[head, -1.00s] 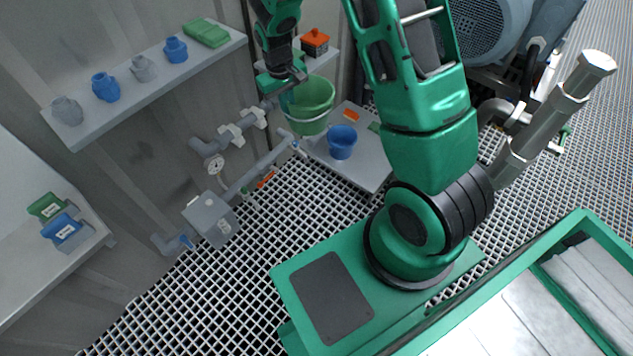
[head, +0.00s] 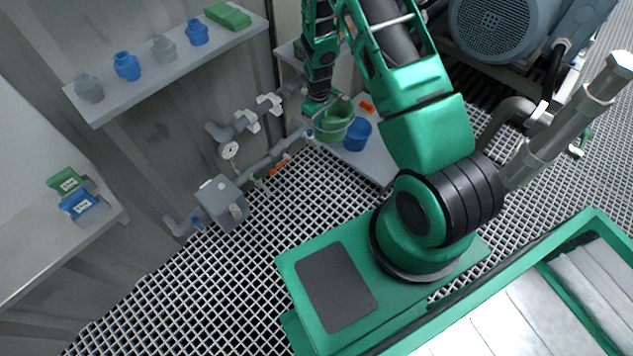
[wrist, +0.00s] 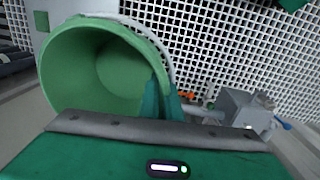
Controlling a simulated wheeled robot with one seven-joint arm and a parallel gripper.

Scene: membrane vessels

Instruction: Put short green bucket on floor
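The green bucket (head: 337,128) hangs below my gripper (head: 318,106) in the head view, beside the blue bucket (head: 357,134) and at the edge of the low shelf. In the wrist view the green bucket (wrist: 75,70) fills the upper left, its open mouth facing the camera. My gripper's finger (wrist: 160,100) meets the bucket's rim there; the other finger is hidden. The gripper appears shut on the rim. The grated floor (head: 240,290) lies in front of the shelf.
The low shelf (head: 378,165) holds the blue bucket. Pipes with a grey box (head: 222,203) and an orange-handled valve (head: 279,165) run along the wall, left of the bucket. The grating between the pipes and my base is clear.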

